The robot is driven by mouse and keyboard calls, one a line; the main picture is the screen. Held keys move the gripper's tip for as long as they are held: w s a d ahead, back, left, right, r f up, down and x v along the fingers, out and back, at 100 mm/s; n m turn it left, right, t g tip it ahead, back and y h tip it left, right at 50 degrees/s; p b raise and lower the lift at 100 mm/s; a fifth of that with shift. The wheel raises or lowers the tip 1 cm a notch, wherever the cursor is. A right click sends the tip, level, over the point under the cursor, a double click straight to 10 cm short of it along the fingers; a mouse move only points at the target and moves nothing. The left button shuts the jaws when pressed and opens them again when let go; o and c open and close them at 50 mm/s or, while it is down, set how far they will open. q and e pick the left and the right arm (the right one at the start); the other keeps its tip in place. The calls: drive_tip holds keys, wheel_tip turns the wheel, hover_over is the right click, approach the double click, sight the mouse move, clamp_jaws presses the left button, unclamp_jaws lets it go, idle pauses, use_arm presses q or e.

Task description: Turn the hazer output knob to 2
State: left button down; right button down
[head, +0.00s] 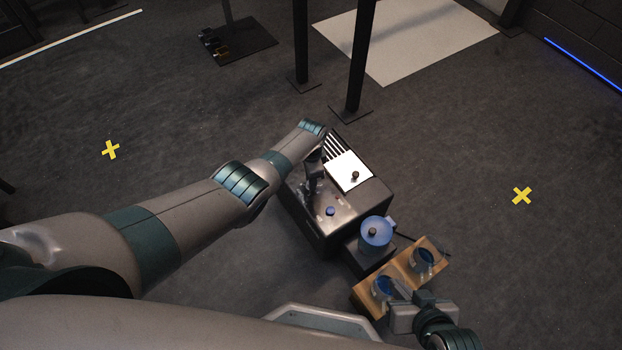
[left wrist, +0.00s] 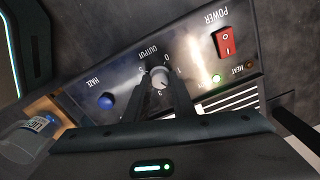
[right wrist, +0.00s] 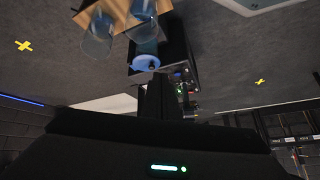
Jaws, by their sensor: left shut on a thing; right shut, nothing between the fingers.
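The hazer (head: 318,232) is a dark box on the floor with a metal control panel. Its round grey output knob (left wrist: 160,77) is in the left wrist view, below the upside-down word OUTPUT, with small numbers around it. My left gripper (head: 313,185) reaches down onto the panel, and its fingers, also in the left wrist view (left wrist: 158,88), are shut on the knob. They hide part of the dial, and I cannot read the knob's setting for certain. My right gripper (head: 424,298) is shut and empty beside the wooden crate, away from the hazer.
The panel also has a blue HAZE button (left wrist: 107,101), a red power switch (left wrist: 225,42) and a lit green lamp (left wrist: 215,78). A blue fluid tank (head: 375,232) and a wooden crate (head: 368,303) holding two bottles stand right of the hazer. Dark posts (head: 358,60) rise behind.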

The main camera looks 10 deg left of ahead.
use_arm(q)
drive_tip(key=c, duration=1.5)
unclamp_jaws()
use_arm(e)
drive_tip(key=shift+s, duration=0.15)
use_arm(q)
drive_tip(key=shift+r, duration=0.15)
use_arm(e)
drive_tip(key=shift+s, duration=0.15)
use_arm(q)
drive_tip(key=shift+r+p, duration=0.25)
drive_tip(key=shift+p, duration=0.05)
use_arm(e)
drive_tip(key=s+d+g+h+p, duration=0.3)
drive_tip(key=s+d+g+p, duration=0.1)
drive_tip(key=d+p, duration=0.25)
use_arm(q)
drive_tip(key=shift+r, duration=8.25)
use_arm(e)
drive_tip(key=shift+s+d+x, duration=0.1)
drive_tip(key=shift+s+x, duration=0.05)
drive_tip(key=shift+x, duration=1.2)
drive_tip(key=shift+s+d+x, duration=0.1)
drive_tip(key=shift+s+x, duration=0.05)
drive_tip(key=shift+x, duration=1.2)
drive_tip(key=shift+f, duration=0.1)
